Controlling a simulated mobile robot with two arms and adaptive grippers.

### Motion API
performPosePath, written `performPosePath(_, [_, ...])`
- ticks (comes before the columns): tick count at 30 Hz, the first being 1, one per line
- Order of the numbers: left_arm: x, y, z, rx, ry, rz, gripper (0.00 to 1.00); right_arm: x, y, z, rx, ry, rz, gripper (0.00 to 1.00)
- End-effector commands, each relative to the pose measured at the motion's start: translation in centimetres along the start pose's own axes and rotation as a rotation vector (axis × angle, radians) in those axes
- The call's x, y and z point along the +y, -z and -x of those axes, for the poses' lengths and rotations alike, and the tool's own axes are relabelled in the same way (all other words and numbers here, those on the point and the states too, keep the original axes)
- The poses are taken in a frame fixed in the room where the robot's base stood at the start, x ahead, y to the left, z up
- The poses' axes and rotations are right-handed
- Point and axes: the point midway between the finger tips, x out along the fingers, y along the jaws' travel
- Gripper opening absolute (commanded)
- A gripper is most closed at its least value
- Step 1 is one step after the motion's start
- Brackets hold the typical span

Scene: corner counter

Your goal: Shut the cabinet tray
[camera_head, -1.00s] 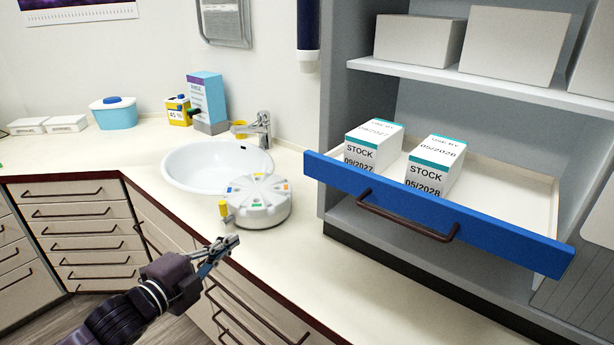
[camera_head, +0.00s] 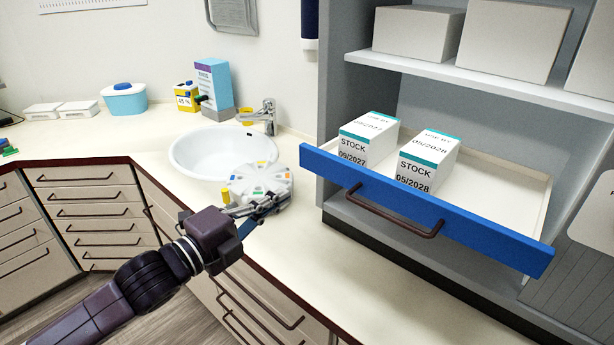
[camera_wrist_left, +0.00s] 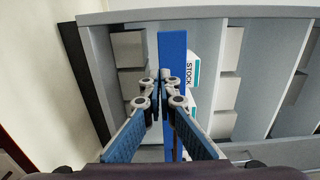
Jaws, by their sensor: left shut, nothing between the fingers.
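The cabinet tray is a white drawer with a blue front (camera_head: 420,208), pulled out of the grey open cabinet. A dark bar handle (camera_head: 392,212) is on its front. Two white and teal STOCK boxes (camera_head: 368,140) (camera_head: 428,162) stand in the tray. My left gripper (camera_head: 284,200) is shut and empty, over the counter in front of the round white dispenser, left of the tray front and apart from it. In the left wrist view the shut fingers (camera_wrist_left: 160,85) overlap the blue front (camera_wrist_left: 172,55). My right gripper is not in view.
The white dispenser (camera_head: 258,180) sits by the sink (camera_head: 200,150), partly behind my gripper. A shelf (camera_head: 480,85) with grey boxes is above the tray. The counter (camera_head: 330,262) below the tray front is clear.

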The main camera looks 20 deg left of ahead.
Motion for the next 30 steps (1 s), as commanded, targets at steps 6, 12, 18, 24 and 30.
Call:
performPosePath(6, [-0.4,-0.1,-2.8,-0.002,0.003,0.003,0.00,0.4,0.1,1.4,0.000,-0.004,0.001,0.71])
performPosePath(12, [-0.5,-0.1,-5.6,-0.002,0.002,0.005,0.00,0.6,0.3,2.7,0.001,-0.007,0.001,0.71])
performPosePath(18, [-0.3,-0.1,-7.9,-0.002,0.001,0.004,0.00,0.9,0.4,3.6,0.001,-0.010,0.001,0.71])
performPosePath(24, [0.0,0.0,-8.7,0.000,0.000,0.002,0.00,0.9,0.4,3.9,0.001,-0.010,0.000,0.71])
performPosePath(30, [0.1,0.0,-8.7,-0.001,0.000,0.001,0.00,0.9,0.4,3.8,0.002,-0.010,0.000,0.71])
